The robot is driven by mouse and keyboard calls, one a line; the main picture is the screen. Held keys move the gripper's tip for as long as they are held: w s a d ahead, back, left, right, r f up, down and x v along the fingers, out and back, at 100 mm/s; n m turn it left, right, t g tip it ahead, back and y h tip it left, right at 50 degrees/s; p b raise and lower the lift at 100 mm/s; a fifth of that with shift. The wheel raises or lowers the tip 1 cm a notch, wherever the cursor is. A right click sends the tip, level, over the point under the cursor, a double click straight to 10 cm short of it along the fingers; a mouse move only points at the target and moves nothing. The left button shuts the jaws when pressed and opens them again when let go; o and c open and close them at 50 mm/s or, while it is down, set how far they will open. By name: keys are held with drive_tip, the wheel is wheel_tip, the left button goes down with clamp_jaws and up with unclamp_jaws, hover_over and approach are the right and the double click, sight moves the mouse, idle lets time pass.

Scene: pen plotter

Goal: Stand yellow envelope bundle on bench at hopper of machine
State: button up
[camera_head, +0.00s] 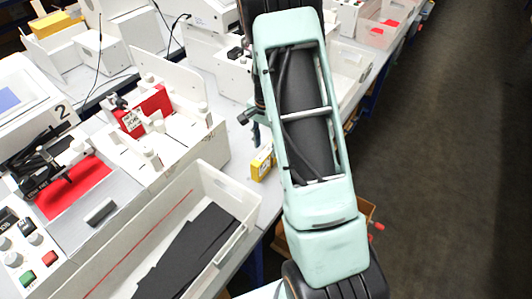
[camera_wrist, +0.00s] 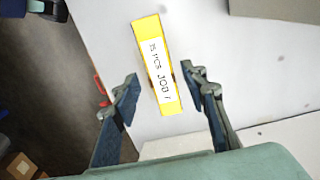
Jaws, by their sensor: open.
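The yellow envelope bundle (camera_head: 262,162) stands on the bench just right of the white machine, partly behind my arm. In the wrist view the bundle (camera_wrist: 169,100) shows as a narrow yellow strip with a white label reading "35 PCS JOB 1". My gripper (camera_wrist: 161,80) is open, with one blue finger on each side of the bundle's near part and visible gaps to it. The machine (camera_head: 205,150), marked 2, has a hopper (camera_head: 178,125) holding a red bundle. My arm hides most of my gripper in the head view.
A long white tray (camera_head: 238,240) with dark sheets lies in front of the machine. More white machines and bins with red items (camera_head: 378,28) line the bench behind. The bench edge and open floor (camera_head: 440,150) are on the right.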

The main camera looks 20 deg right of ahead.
wheel_tip(320, 180, up, 8)
drive_tip(key=shift+f+b, duration=0.15)
drive_tip(key=shift+b, duration=0.2)
